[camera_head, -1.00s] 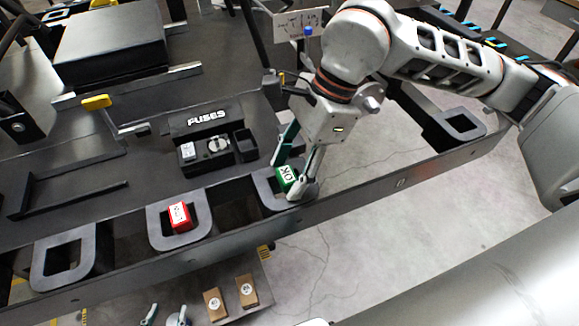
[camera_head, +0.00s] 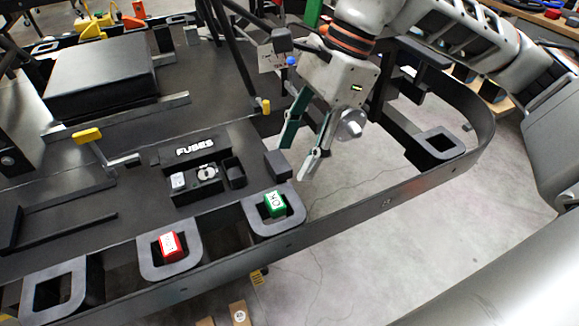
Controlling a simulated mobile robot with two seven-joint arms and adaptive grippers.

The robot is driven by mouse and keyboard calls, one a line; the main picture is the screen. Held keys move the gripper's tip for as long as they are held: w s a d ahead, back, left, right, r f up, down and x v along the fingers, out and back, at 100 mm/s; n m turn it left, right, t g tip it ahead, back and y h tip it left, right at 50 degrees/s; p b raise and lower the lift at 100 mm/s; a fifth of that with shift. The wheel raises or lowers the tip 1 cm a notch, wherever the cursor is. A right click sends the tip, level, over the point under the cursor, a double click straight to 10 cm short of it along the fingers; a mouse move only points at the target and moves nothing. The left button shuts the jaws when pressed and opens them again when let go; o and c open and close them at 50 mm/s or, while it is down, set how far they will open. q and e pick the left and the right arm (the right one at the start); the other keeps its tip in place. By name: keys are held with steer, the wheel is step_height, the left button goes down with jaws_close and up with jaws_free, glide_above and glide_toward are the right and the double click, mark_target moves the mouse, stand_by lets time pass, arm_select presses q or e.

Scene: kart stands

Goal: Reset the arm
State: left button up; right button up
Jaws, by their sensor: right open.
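My right gripper (camera_head: 303,160) is open and empty. It hangs above and to the right of the green block marked OK (camera_head: 274,204), apart from it. My right arm comes in from the upper right. My left gripper is not in view.
A red block (camera_head: 170,246) sits in the middle holder, and the left holder (camera_head: 36,293) is empty. A fuse box (camera_head: 196,181) marked FUSES lies behind them. Another square loop (camera_head: 441,144) stands at the right. Bare floor shows inside the kart frame around my gripper.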

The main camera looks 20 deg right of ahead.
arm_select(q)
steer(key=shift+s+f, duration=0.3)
arm_select(e)
steer(key=shift+d+r, duration=0.2)
steer(key=shift+r, duration=0.3)
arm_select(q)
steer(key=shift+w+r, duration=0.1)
